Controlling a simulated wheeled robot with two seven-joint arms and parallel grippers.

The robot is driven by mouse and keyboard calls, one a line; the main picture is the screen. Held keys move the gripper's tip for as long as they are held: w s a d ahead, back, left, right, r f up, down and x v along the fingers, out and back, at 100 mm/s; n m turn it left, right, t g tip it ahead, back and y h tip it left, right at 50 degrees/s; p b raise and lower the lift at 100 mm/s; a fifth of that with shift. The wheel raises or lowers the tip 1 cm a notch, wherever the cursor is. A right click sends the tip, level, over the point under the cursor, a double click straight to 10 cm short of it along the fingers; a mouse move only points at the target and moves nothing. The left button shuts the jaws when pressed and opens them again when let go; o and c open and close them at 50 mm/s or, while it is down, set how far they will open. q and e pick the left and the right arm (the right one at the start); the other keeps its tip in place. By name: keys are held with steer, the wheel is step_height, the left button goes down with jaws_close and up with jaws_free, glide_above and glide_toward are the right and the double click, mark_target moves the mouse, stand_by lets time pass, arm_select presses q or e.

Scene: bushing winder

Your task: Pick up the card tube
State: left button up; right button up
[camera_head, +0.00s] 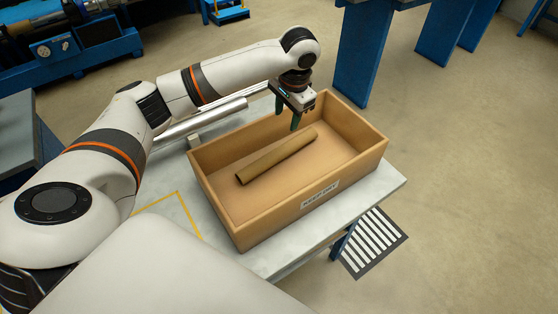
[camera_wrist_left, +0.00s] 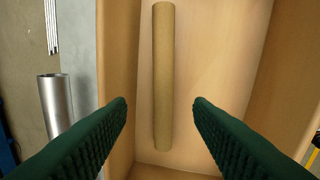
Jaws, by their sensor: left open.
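The card tube (camera_head: 277,157) is a brown cylinder lying on the floor of a wooden box (camera_head: 240,238). In the left wrist view the tube (camera_wrist_left: 163,75) runs up the picture, between my two green fingers but beyond their tips. My left gripper (camera_head: 295,122) is open and empty. It is above the far side of the box, near the far end of the tube, and its fingers (camera_wrist_left: 159,105) do not touch the tube. My right gripper is in neither view.
The box stands on a pale table (camera_head: 376,190) and has a label on its front wall. A silver metal cylinder (camera_head: 205,119) lies left of the box, and it also shows in the left wrist view (camera_wrist_left: 56,103). The box walls rise around the tube.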

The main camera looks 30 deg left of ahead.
arm_select(q)
step_height(320, 180, down, 3)
steer(key=b, duration=0.2)
glide_above(282, 149)
steer(key=f, duration=0.6)
steer(key=shift+d+f+p, duration=0.2)
steer(key=shift+d+p, duration=0.05)
steer(key=shift+p, duration=0.05)
steer(key=shift+a+f, duration=0.15)
steer(key=shift+f, duration=1.25)
steer(key=shift+a+f, duration=0.1)
steer(key=shift+f, duration=1.25)
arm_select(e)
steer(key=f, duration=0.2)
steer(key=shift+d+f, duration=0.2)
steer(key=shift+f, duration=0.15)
arm_select(q)
steer(key=shift+c, duration=0.6)
steer(key=c, duration=0.7)
